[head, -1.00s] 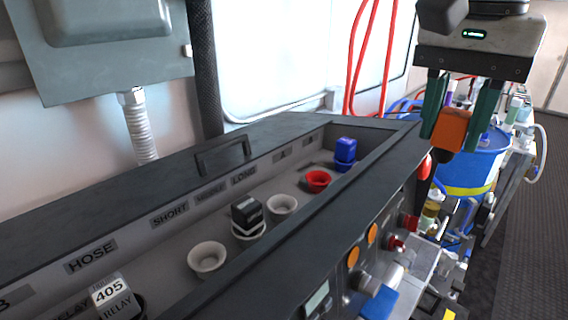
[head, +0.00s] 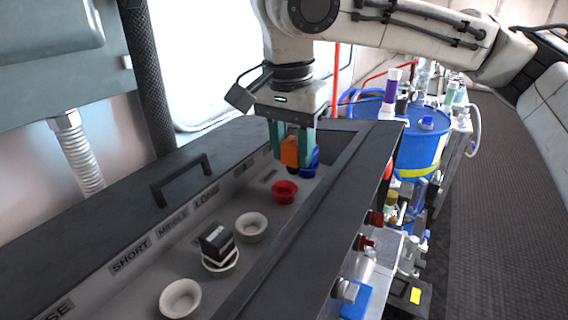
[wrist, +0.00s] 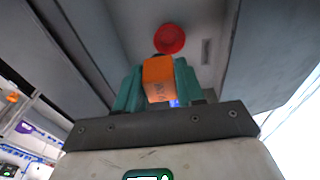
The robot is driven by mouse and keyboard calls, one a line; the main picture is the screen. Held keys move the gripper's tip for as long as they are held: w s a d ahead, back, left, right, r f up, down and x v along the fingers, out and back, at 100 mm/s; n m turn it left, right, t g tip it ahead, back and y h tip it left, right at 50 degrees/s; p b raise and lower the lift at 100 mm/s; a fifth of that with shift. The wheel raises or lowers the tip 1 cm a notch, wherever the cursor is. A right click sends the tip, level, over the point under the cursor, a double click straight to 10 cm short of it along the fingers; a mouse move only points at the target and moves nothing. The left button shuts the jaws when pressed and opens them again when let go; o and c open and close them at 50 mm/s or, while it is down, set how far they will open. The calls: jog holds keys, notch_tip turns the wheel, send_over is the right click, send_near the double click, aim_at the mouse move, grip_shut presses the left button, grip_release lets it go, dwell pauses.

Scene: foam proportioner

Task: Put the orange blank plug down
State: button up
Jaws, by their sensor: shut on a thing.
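The orange blank plug (head: 290,152) is held between the teal fingers of my gripper (head: 291,150), over the far end of the black-rimmed tray (head: 230,250). In the wrist view the orange plug (wrist: 158,80) sits between the fingers (wrist: 156,88), with the red socket cup (wrist: 170,38) beyond it. In the head view the red cup (head: 285,192) stands just nearer than the plug. A blue cup (head: 309,170) is partly hidden behind my gripper. I cannot tell whether the plug touches anything below.
White cups (head: 251,227) and (head: 180,298) stand along the tray, and a black block (head: 216,243) sits in another cup between them. A black handle (head: 181,181) rises from the tray's back rim. A blue drum (head: 418,140) stands beyond the tray's far end.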

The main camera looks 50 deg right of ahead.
jog(key=shift+w+f, duration=0.75)
jog(key=shift+f, duration=0.15)
jog(key=shift+f+p, duration=0.6)
jog(key=shift+f, duration=1)
jog(key=o, duration=1.1)
jog(key=shift+c, duration=0.2)
notch_tip(320, 180, up, 12)
jog(key=a+b, duration=0.1)
jog(key=shift+a+b, duration=0.25)
jog(key=shift+b, duration=0.1)
jog(key=shift+s+f, duration=0.1)
jog(key=shift+s, duration=0.05)
